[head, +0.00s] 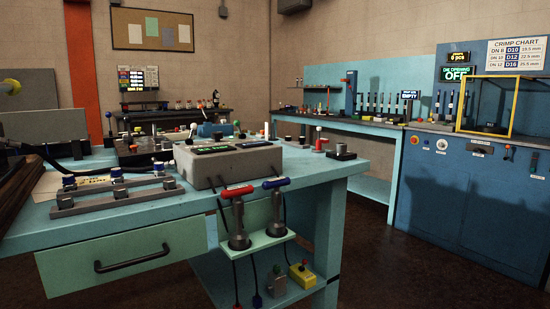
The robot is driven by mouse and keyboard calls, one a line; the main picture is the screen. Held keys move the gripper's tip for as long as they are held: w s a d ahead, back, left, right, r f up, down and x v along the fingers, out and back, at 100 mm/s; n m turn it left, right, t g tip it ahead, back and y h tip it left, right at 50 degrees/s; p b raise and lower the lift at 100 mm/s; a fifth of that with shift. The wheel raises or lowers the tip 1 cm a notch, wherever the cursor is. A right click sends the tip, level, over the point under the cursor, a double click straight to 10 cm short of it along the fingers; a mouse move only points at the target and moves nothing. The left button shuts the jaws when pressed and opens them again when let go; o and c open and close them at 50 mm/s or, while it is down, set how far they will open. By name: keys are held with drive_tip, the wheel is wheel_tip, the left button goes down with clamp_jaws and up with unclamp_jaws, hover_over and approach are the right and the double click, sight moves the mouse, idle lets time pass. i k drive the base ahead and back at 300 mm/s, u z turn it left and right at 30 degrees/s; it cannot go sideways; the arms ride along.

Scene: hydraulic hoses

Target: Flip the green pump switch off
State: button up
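I cannot make out for sure which item is the green pump switch. A small dark switch with a greenish tint (507,152) is on the front of the blue cabinet at the right, but it is too small to read its colour or position. A grey control box (250,162) on the near bench has two dark displays with green lettering on its sloped top. My gripper is not in view.
A yellow box with a red button (302,274) sits below. Dark floor (375,240) lies open before the blue cabinet (460,195).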

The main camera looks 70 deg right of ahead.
sight(239, 127)
drive_tip(key=z, duration=1.8)
drive_tip(key=k, duration=0.45)
drive_tip(key=z, duration=1)
drive_tip(key=i, duration=0.5)
drive_tip(key=u, duration=0.05)
